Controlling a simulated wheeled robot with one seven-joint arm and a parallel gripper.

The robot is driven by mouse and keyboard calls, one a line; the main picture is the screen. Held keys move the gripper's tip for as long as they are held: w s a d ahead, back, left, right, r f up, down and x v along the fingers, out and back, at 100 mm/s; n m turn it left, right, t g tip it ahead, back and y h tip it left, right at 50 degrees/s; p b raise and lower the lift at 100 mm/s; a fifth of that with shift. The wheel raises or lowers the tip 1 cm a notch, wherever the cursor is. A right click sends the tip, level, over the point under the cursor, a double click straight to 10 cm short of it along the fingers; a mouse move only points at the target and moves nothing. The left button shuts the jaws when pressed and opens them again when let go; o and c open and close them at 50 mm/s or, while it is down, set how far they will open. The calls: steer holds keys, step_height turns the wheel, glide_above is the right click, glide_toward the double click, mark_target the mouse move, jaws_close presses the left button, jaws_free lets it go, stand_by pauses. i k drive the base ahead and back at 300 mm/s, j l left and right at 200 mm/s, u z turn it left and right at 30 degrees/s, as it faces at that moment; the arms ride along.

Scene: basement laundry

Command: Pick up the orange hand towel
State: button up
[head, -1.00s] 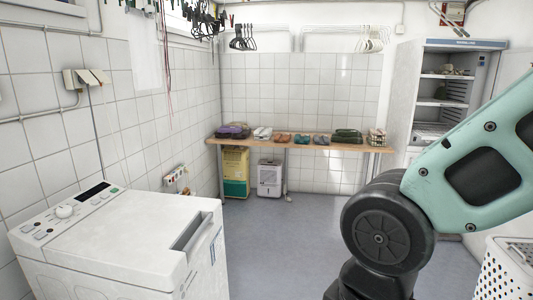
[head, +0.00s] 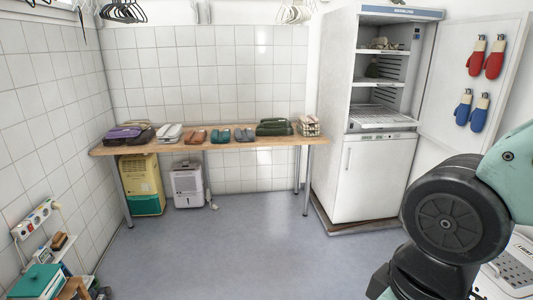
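A wooden table (head: 170,147) stands against the tiled back wall with a row of small folded items on it. A brown-orange item (head: 195,137) lies left of the middle of the row; it may be the orange hand towel, but it is too small to be sure. Nearby in the row are a white item (head: 169,133) on its left and a teal item (head: 220,135) on its right. My arm shows at the right edge, well apart from the table. My gripper is not in view.
A yellow-green box (head: 142,182) and a white appliance (head: 187,184) stand under the table. A white refrigerator (head: 372,180) stands open at right. A low shelf with a teal item (head: 38,281) is at lower left. The grey floor (head: 235,250) between is clear.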

mark_target(192, 137)
steer(key=i, duration=0.6)
steer(key=i+l+u, duration=0.15)
steer(key=i, duration=0.5)
steer(key=i+l, duration=0.1)
steer(key=i, duration=0.5)
steer(key=i+j+u, duration=0.15)
steer(key=i+u, duration=0.2)
steer(key=i, duration=0.3)
steer(key=i+u, duration=0.3)
steer(key=i, duration=0.4)
steer(key=i+l+u, duration=0.2)
steer(key=i+u, duration=0.15)
steer(key=i, duration=0.3)
steer(key=i+l+u, duration=0.1)
steer(key=i, duration=0.25)
steer(key=i+l+u, duration=0.15)
steer(key=i, duration=0.25)
steer(key=i+l+u, duration=0.1)
steer(key=i, duration=0.25)
